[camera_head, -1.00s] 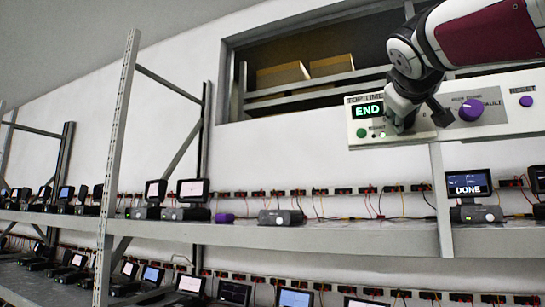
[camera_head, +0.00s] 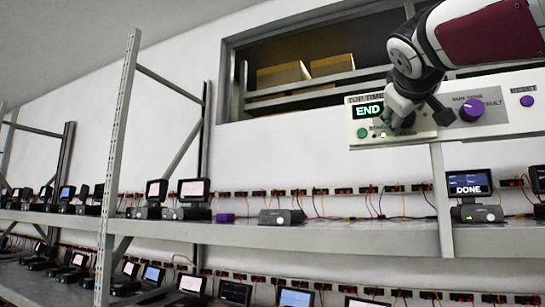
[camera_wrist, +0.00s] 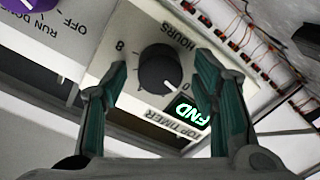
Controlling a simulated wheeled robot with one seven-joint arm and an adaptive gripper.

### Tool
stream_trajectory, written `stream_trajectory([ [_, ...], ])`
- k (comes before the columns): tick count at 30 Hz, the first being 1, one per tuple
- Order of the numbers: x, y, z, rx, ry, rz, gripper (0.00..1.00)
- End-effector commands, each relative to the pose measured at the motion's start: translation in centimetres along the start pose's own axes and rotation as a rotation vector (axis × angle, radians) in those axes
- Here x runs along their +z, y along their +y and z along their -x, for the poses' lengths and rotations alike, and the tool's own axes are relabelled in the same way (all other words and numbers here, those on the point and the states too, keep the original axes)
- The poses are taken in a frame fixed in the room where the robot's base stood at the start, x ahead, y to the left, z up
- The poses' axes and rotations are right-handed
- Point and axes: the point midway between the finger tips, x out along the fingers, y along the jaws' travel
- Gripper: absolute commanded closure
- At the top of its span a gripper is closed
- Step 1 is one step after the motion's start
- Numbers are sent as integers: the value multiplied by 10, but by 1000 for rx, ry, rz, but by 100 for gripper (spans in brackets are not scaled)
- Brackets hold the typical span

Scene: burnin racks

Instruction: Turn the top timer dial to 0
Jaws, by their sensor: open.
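The top timer panel (camera_head: 366,138) is a pale box high on the rack with a green "END" display (camera_head: 368,110); the display also shows in the wrist view (camera_wrist: 183,112). The black timer dial (camera_wrist: 157,68) sits between "0" and "8" marks under "HOURS". A light mark on its lower edge faces toward the 0 side. My gripper (camera_wrist: 160,64) is open, with one finger on each side of the dial and visible gaps between. In the head view my gripper (camera_head: 415,112) covers the dial.
A purple selector knob (camera_head: 471,110) marked run, done and fault is close to the right of my gripper. A smaller purple reset knob (camera_head: 527,101) is farther right. The shelf (camera_head: 330,238) below carries several devices, one with a "DONE" screen (camera_head: 469,184).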

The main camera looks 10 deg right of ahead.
Motion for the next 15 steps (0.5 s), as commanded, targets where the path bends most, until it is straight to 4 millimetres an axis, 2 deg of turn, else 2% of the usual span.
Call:
stream_trajectory([
  [5, -1, 1, 22, 1, 4, 0, 46],
  [15, 0, 1, 89, 2, 2, 0, 46],
])
